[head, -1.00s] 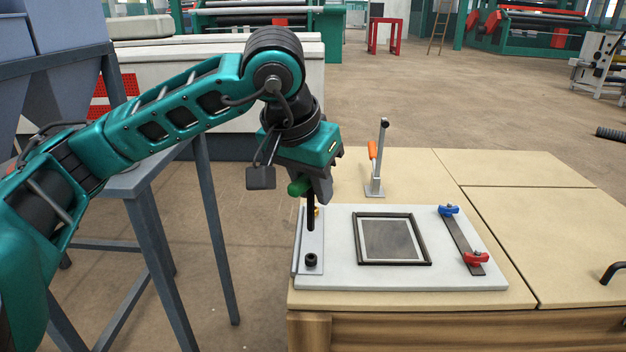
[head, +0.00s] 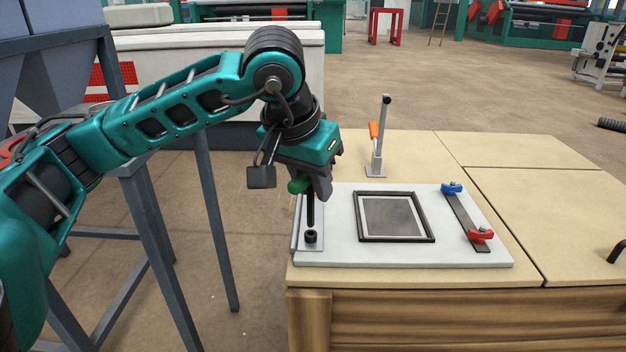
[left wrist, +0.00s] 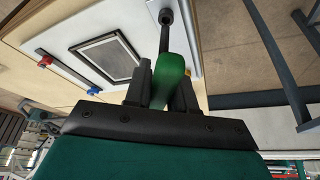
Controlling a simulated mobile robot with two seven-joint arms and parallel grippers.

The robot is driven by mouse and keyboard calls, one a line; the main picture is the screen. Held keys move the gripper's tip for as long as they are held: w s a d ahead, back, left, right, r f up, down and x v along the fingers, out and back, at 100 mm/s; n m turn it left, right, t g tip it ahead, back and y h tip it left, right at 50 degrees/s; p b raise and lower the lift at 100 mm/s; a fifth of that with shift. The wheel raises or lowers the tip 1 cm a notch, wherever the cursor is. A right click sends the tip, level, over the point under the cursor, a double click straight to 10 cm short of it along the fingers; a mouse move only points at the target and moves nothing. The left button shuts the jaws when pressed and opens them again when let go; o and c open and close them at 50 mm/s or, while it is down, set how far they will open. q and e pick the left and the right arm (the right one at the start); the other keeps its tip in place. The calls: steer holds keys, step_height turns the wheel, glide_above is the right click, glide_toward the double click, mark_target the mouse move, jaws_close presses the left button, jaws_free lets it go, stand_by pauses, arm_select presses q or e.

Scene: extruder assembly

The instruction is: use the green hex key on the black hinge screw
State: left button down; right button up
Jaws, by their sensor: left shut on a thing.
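My left gripper (head: 312,186) is shut on the green handle of the hex key (head: 298,186), above the left edge of the white plate. The key's black shaft points straight down. Its tip meets or nearly meets the black hinge screw (head: 311,237) on the grey hinge strip; I cannot tell whether it is seated. In the left wrist view the green handle (left wrist: 171,77) sits between the fingers, and the shaft runs to the black screw head (left wrist: 165,16). My right gripper is not in view.
The white plate (head: 460,256) lies on the wooden bench (head: 560,240). It carries a black frame (head: 430,228), a blue knob (head: 452,188) and a red knob (head: 481,235). An orange-handled upright tool (head: 378,150) stands behind the plate.

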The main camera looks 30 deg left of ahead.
arm_select(q)
steer(key=shift+f+b, duration=0.85)
steer(key=shift+f, duration=0.2)
steer(key=c, duration=1.4)
jaws_free()
steer(key=shift+c, duration=0.2)
jaws_close()
